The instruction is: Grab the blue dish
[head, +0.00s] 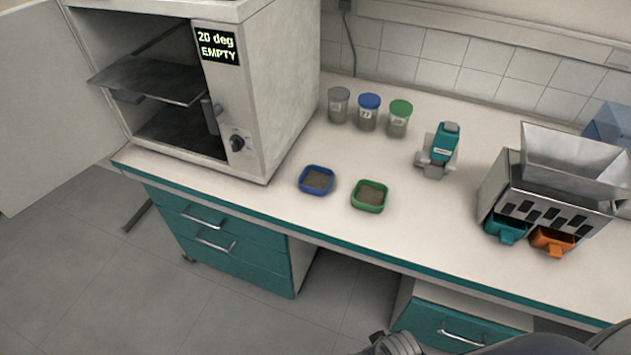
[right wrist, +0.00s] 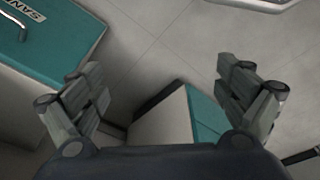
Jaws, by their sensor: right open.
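The blue dish (head: 317,181) is a small square tray with dark grey contents. It sits on the white bench top near the front edge, just right of the oven. A similar green dish (head: 370,196) stands to its right, a little apart. My right gripper (right wrist: 165,95) is open and empty in the right wrist view, above the floor and beside teal drawer cabinets. The dish does not show in that view. Part of an arm of mine shows at the bottom of the head view, well away from the dish. My left gripper is not seen.
An oven (head: 275,95) with its door open at left reads 20 deg EMPTY. Three lidded jars (head: 368,113) stand behind the dishes. A teal microscope-like device (head: 438,152) and a metal splitter (head: 500,180) with teal and orange bins stand right. The bench front by the dishes is clear.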

